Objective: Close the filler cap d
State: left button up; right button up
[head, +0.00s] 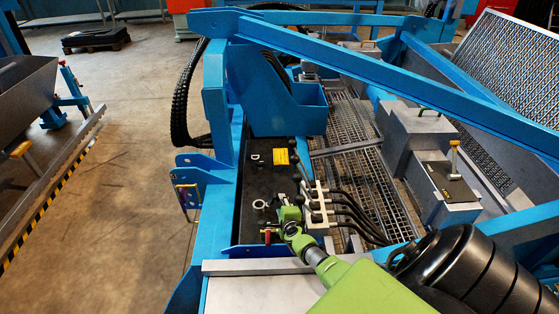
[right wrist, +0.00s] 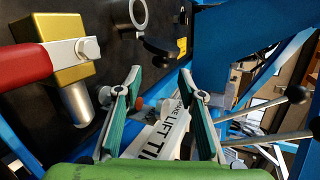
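I cannot tell for certain which part is filler cap d. A white D mark (head: 255,157) shows on the black panel (head: 250,185) in the head view. A grey ring (head: 260,205) stands lower on that panel, and it also shows in the right wrist view (right wrist: 139,14). A round black part (right wrist: 160,46), possibly a cap, lies beside it there. My right gripper (head: 290,212) is over the panel, right of the ring. In the right wrist view its teal-padded fingers (right wrist: 160,92) are apart, with nothing visibly held. My left gripper is not in view.
A brass valve with a red handle (right wrist: 28,66) is close left of the fingers. A white lever block (right wrist: 170,125) with lettering and black-knobbed levers (right wrist: 294,94) is beyond and right. A blue beam (head: 390,70) crosses above the grating (head: 350,130).

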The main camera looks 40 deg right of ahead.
jog(key=b+x, duration=0.1)
jog(key=x, duration=0.2)
jog(key=shift+f+b, duration=0.15)
jog(key=shift+b, duration=0.25)
jog(key=shift+w+d+f+b, duration=0.15)
jog(key=shift+w+d+b, duration=0.05)
jog(key=shift+w+b, duration=0.15)
jog(key=shift+w+d+f, duration=0.1)
jog(key=shift+w+d, duration=0.1)
jog(key=shift+w, duration=0.1)
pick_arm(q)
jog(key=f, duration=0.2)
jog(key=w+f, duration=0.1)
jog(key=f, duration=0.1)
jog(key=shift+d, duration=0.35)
pick_arm(e)
grip_shut()
